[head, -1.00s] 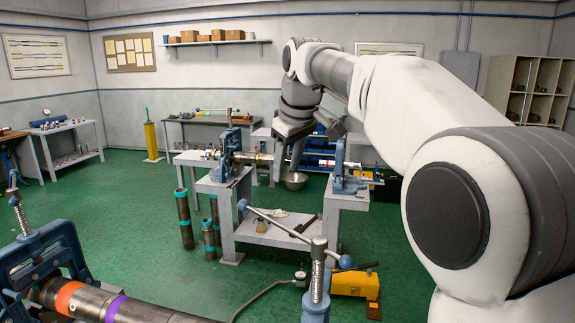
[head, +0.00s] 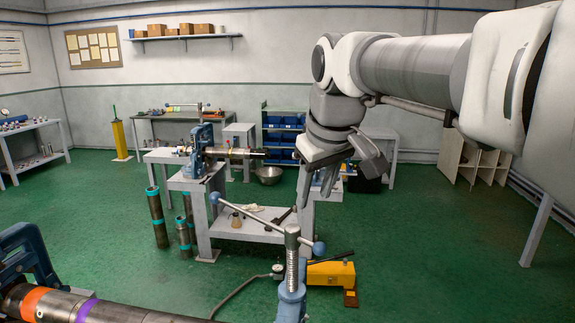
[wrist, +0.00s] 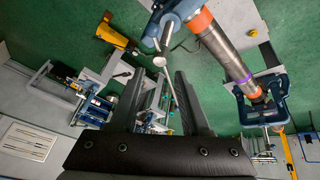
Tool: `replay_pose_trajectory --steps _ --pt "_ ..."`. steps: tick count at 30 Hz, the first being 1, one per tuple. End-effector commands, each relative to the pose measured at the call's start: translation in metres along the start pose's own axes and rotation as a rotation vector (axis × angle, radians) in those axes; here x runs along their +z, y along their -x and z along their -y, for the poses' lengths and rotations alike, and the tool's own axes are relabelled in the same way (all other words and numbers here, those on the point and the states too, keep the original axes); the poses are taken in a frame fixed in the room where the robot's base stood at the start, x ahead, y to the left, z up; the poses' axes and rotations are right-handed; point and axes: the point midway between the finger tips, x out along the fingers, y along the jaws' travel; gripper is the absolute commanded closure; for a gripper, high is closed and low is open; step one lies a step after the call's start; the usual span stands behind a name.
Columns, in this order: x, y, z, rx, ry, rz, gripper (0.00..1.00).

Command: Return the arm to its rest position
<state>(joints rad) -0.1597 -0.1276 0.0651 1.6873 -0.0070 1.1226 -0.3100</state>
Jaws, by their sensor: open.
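My arm comes in from the upper right of the head view, bent down at the wrist. My gripper (head: 318,186) hangs pointing down in front of the far work table and hides the table's right part. In the wrist view the two dark fingers (wrist: 161,85) stand wide apart, with nothing between them but the distant scene. The gripper is open and empty.
A blue vise (head: 28,255) holds a pipe with orange and purple bands (head: 125,312) in the near left; it also shows in the wrist view (wrist: 222,48). A yellow foot pump (head: 330,274) stands on the green floor. Floor at right is clear.

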Motion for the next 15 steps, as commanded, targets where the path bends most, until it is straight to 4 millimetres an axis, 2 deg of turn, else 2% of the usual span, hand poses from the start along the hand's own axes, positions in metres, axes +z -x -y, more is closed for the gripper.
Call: replay_pose_trajectory --steps 1,8,15 --pt "0.02 0.001 -0.001 0.01 -0.036 0.0 0.53" --pt "0.104 -0.004 0.002 0.047 -0.204 -0.002 0.53" --pt "0.191 -0.023 0.015 0.077 -0.379 -0.01 0.53"
